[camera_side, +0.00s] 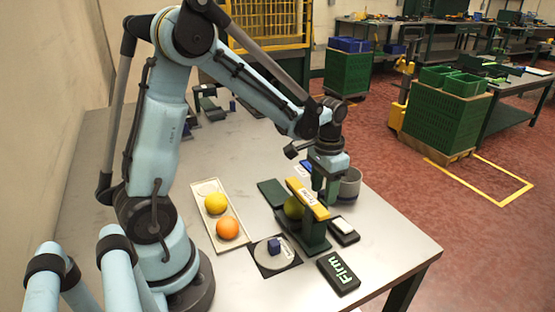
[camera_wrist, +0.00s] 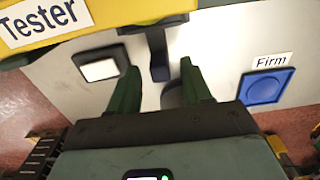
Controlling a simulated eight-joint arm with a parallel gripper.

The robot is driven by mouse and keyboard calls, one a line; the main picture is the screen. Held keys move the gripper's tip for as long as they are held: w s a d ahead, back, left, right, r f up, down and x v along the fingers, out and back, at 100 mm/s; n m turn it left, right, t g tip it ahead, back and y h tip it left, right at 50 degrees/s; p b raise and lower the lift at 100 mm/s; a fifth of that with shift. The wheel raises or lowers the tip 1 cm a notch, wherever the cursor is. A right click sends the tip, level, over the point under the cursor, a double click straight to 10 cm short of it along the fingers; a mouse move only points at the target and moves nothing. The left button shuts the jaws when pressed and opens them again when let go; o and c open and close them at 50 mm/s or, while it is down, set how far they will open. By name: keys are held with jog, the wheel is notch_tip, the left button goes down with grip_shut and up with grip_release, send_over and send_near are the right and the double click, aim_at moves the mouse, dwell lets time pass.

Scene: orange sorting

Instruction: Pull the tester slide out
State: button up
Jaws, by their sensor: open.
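The tester (camera_side: 315,232) is a dark green stand under a yellow top bar labelled "Tester" (camera_side: 308,197). The bar fills the upper left of the wrist view (camera_wrist: 60,30). A yellow-green fruit (camera_side: 293,207) sits under the bar. A dark bar with a wider end (camera_wrist: 158,62), apparently the slide's handle, sticks out from the tester. My gripper (camera_wrist: 160,75) is open, with its two green fingers on either side of the handle's end and gaps showing. In the side view my gripper (camera_side: 324,200) is just behind the tester, partly hidden by it.
A pale tray (camera_side: 207,187) holds a yellow fruit (camera_side: 216,203) and an orange one (camera_side: 228,228). A blue dish (camera_wrist: 266,86) labelled "Firm" lies right of my fingers.

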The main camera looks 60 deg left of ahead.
jog(key=shift+f, duration=1.05)
jog(key=shift+c, duration=0.3)
grip_shut()
